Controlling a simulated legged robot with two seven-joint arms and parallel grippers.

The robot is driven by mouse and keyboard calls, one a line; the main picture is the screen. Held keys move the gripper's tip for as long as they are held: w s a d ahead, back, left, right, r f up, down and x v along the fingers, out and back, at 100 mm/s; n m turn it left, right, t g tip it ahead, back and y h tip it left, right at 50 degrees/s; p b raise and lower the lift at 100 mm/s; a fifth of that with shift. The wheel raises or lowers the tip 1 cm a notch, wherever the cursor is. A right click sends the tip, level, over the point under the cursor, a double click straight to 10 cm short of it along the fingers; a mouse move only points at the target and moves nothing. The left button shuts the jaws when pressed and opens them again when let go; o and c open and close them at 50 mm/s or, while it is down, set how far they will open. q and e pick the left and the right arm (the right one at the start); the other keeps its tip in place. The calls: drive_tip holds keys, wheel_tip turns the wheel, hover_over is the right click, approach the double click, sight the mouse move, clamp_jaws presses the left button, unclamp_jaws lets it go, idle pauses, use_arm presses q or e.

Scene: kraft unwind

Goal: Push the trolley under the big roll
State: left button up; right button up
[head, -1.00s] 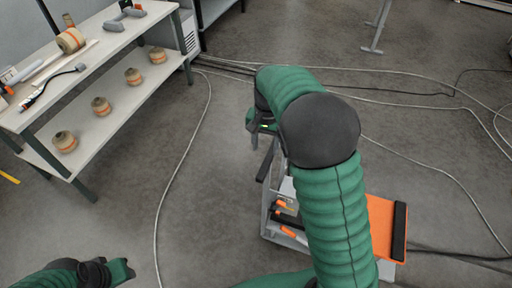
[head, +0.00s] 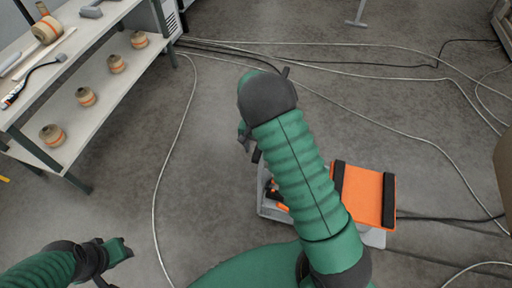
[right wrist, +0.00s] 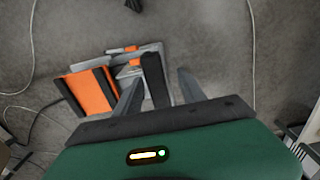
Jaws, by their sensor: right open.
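The trolley, low with an orange top (head: 363,195) with black edge bars and a grey frame, stands on the floor, partly hidden by my right arm in the head view. It also shows in the right wrist view (right wrist: 92,92). My right gripper (head: 243,135) is at its left side in the head view. In the right wrist view the open fingers (right wrist: 158,76) stand either side of a black upright bar of the trolley; contact cannot be told. My left gripper (head: 120,252) is at lower left, away from the trolley; its jaws are unclear. A brown curved edge (head: 503,170) at far right may be the big roll.
A two-level bench (head: 90,95) with several small rolls (head: 87,97) stands at upper left. Cables (head: 390,120) cross the grey floor behind and right of the trolley. Floor left of the trolley is mostly clear, with one pale cable (head: 165,165).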

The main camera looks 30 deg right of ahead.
drive_tip(key=shift+s+f, duration=0.15)
drive_tip(key=shift+d, duration=0.15)
drive_tip(key=shift+d+f, duration=0.3)
drive_tip(key=shift+d, duration=0.15)
drive_tip(key=shift+c, duration=0.5)
drive_tip(key=shift+d, duration=0.15)
drive_tip(key=shift+c, duration=2.5)
drive_tip(key=shift+a, duration=0.25)
drive_tip(key=c, duration=0.4)
drive_tip(key=shift+a, duration=0.1)
clamp_jaws()
use_arm(q)
drive_tip(key=shift+w+d, duration=0.1)
drive_tip(key=shift+d, duration=0.35)
drive_tip(key=shift+d+r, duration=0.1)
drive_tip(key=shift+d, duration=0.1)
